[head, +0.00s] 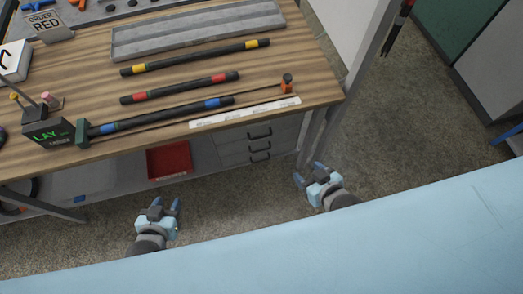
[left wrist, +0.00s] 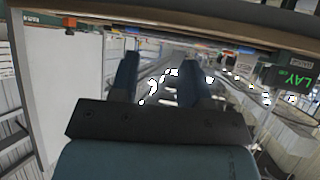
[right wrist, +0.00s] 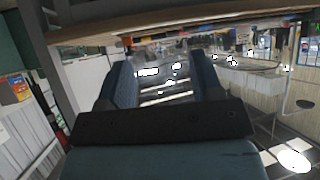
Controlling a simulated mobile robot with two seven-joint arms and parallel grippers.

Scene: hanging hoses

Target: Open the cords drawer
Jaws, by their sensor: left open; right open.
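A grey drawer unit (head: 232,152) hangs under the right part of the workbench in the head view. It shows three stacked drawer fronts with black handles: top (head: 259,134), middle (head: 260,146) and bottom (head: 260,157). All look closed. No label can be read on them, so I cannot tell which is the cords drawer. My left gripper (head: 166,206) is open and empty, in front of the bench and left of the drawers. My right gripper (head: 309,173) is open and empty, right of the drawers near the bench leg. Neither touches a handle.
The wooden bench top (head: 75,157) carries a grey tray (head: 200,30), several black hoses with coloured bands, a white ruler strip (head: 245,112) and a green-lit LAY display (head: 47,132). A red bin (head: 169,159) sits on the lower shelf. The floor before the drawers is clear.

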